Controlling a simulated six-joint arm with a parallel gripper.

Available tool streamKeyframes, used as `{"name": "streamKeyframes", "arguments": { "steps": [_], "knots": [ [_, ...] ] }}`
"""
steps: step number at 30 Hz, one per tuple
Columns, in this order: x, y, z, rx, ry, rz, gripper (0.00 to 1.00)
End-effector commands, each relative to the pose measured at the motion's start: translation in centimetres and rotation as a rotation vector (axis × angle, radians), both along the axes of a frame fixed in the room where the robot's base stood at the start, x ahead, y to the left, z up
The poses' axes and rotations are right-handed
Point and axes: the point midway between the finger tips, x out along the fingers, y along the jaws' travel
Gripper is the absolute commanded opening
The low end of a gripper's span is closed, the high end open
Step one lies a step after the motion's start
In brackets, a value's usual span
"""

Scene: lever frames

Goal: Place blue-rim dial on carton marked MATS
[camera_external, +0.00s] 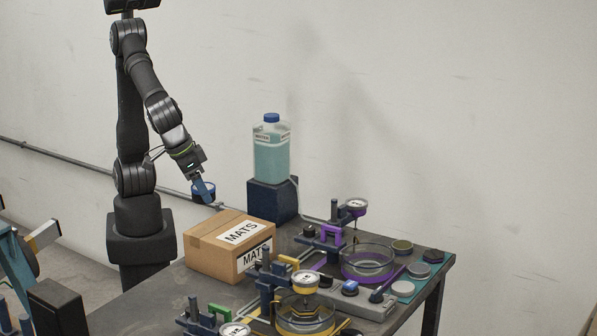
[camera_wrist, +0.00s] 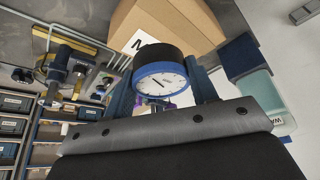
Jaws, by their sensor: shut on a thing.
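The blue-rim dial (camera_wrist: 160,82) has a white face with a dark needle and a dark body. My gripper (camera_wrist: 163,92) is shut on it, with one blue finger on each side. In the external view the dial (camera_external: 206,186) hangs in my gripper (camera_external: 205,192) above the back left of the carton marked MATS. That carton (camera_external: 208,259) is a closed brown box on the table with white labels on its top and front. A gap shows between dial and carton. In the wrist view the carton (camera_wrist: 190,22) lies beyond the dial, partly hidden by it.
A bottle of teal liquid (camera_external: 271,155) stands on a dark blue block (camera_external: 271,200) behind the carton. Purple-rim (camera_external: 356,204) and yellow-rim dials (camera_external: 305,281) sit on stands near glass dishes to the right. The carton's top is clear.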

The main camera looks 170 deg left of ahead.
Motion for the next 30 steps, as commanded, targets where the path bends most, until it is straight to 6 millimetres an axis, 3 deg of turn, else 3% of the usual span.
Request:
{"name": "streamKeyframes", "arguments": {
  "steps": [6,12,17,24,30],
  "knots": [
    [-0.2,5.2,-3.1,0.000,0.002,0.005,0.28],
    [-0.2,7.9,-4.7,0.000,0.001,0.001,0.28],
    [-0.2,8.3,-5.3,0.001,0.001,-0.001,0.28],
    [-0.2,8.2,-8.6,-0.001,0.002,0.000,0.28],
    [-0.2,8.2,-8.9,0.000,-0.001,0.000,0.28]
  ]
}}
